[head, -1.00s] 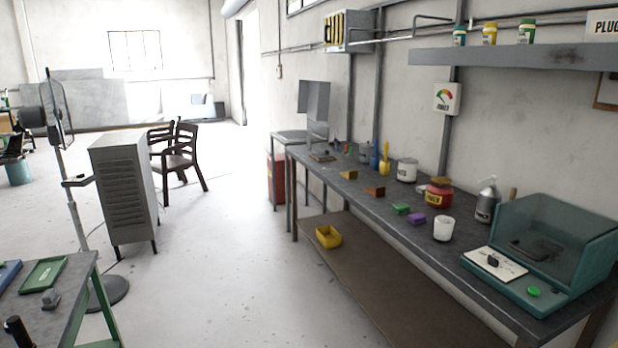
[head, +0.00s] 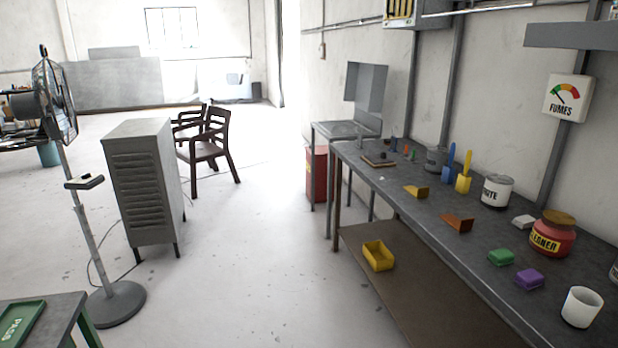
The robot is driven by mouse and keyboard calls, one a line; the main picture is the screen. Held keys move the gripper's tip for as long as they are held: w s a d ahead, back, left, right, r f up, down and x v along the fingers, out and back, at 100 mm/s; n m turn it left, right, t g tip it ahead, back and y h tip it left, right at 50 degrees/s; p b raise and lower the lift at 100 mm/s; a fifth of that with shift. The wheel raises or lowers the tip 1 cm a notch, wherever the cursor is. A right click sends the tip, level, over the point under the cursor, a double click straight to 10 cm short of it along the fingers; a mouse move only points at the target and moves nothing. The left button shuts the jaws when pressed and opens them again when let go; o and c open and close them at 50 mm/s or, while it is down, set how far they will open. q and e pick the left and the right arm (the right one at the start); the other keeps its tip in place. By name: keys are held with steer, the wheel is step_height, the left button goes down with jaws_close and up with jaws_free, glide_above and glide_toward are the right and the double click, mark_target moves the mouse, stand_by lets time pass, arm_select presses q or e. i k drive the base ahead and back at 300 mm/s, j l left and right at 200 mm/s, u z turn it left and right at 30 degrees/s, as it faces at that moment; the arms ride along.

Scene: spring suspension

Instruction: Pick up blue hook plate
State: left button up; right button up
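A small upright blue piece (head: 450,160) stands toward the far part of the long grey workbench, beside a yellow upright piece (head: 464,172). Neither of my grippers is in view.
The workbench (head: 390,205) runs along the right wall with jars, blocks and a white cup (head: 581,307). A yellow bin (head: 378,256) sits on its lower shelf. A fan (head: 55,100), cabinet (head: 140,190) and chairs (head: 205,150) stand left. The floor between is clear.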

mark_target(393, 140)
steer(key=i, duration=0.9)
steer(key=i+z, duration=0.1)
steer(key=i, duration=0.85)
steer(key=i+j, duration=0.15)
steer(key=i, duration=0.75)
steer(key=i+j, duration=0.1)
steer(key=i, duration=0.8)
steer(key=i+z, duration=0.3)
steer(key=i+j, duration=0.05)
